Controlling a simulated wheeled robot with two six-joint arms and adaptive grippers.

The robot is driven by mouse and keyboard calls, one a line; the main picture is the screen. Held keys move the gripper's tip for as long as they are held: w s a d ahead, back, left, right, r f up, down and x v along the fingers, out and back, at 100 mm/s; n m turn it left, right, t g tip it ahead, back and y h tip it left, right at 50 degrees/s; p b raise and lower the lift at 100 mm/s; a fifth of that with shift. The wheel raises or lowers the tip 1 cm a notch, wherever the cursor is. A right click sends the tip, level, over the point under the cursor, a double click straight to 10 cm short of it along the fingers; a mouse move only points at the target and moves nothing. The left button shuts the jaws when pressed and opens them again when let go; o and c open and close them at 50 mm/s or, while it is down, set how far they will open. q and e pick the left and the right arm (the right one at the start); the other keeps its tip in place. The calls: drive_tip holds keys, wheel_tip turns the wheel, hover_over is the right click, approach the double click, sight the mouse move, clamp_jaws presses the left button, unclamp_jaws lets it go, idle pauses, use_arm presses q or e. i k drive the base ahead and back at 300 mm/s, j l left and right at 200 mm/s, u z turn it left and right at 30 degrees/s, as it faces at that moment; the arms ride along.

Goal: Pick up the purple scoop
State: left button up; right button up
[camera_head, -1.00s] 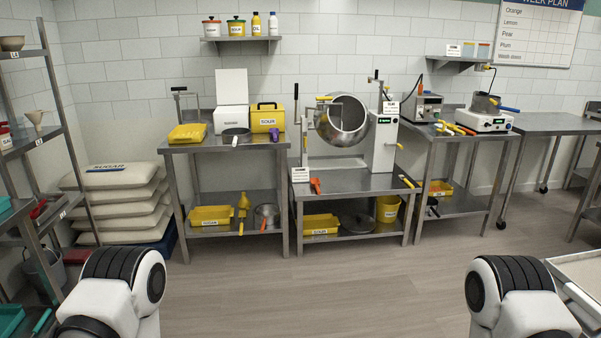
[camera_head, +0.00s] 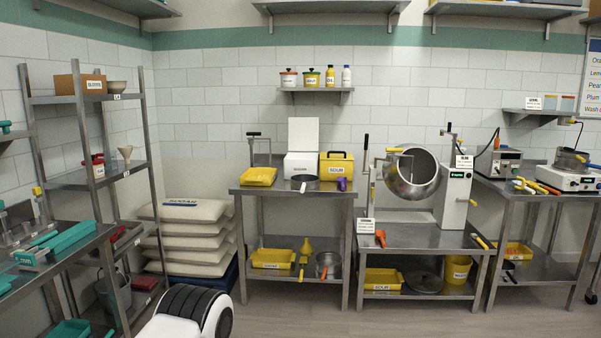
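The purple scoop (camera_head: 342,184) is small in this view. It lies at the right front of the left steel table's top (camera_head: 300,189), in front of the yellow SOUR box (camera_head: 336,167). A dark round pan (camera_head: 305,183) lies just left of it. Nothing of mine touches the scoop; it is well away across the floor. A white and black part of my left arm shows at the bottom left. Neither gripper is in view.
A yellow tray (camera_head: 259,177) and a white box (camera_head: 301,166) share the tabletop. The table with the steel drum (camera_head: 412,173) stands to the right. Sugar sacks (camera_head: 188,211) and a shelf rack (camera_head: 141,147) stand left. Some open floor shows in front.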

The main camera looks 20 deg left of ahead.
sight(342, 182)
drive_tip(key=i+u, duration=0.15)
drive_tip(key=i, duration=0.4)
drive_tip(key=i+l+u, duration=0.15)
drive_tip(key=i, duration=0.35)
drive_tip(key=i+l+u, duration=0.1)
drive_tip(key=i, duration=0.45)
drive_tip(key=i+l+u, duration=0.15)
drive_tip(key=i+l, duration=0.15)
drive_tip(key=i, duration=0.2)
drive_tip(key=i+l+u, duration=0.15)
drive_tip(key=i+l, duration=0.15)
drive_tip(key=i, duration=0.2)
drive_tip(key=i+l+u, duration=0.15)
drive_tip(key=i+l, duration=0.15)
drive_tip(key=i, duration=0.2)
drive_tip(key=i+j+z, duration=0.05)
